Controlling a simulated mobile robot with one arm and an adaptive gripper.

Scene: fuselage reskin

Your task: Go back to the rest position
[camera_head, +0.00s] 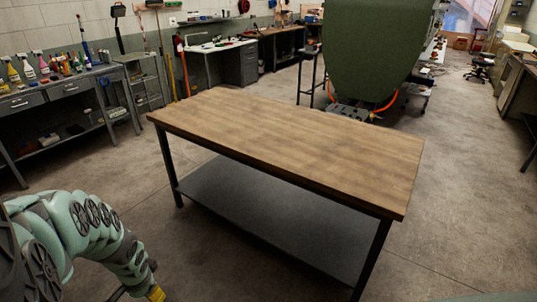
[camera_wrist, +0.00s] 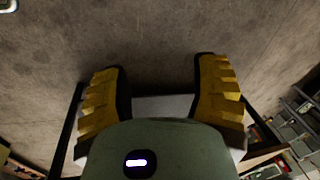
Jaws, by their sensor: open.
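My gripper (camera_wrist: 159,72) is open and empty in the wrist view, its two yellow ribbed fingers spread well apart. Bare concrete floor shows beyond the fingertips. In the head view my pale green arm is at the lower left, and a yellow part of the gripper (camera_head: 155,293) shows at the bottom edge; the rest is cut off. The arm is beside and in front of the wooden table (camera_head: 290,135), apart from it in the picture.
The table top is bare, with a grey lower shelf (camera_head: 275,215) under it. A workbench (camera_head: 60,95) with several bottles stands at the left. A large green fuselage part (camera_head: 375,50) stands behind the table. Open floor (camera_head: 470,200) lies to the right.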

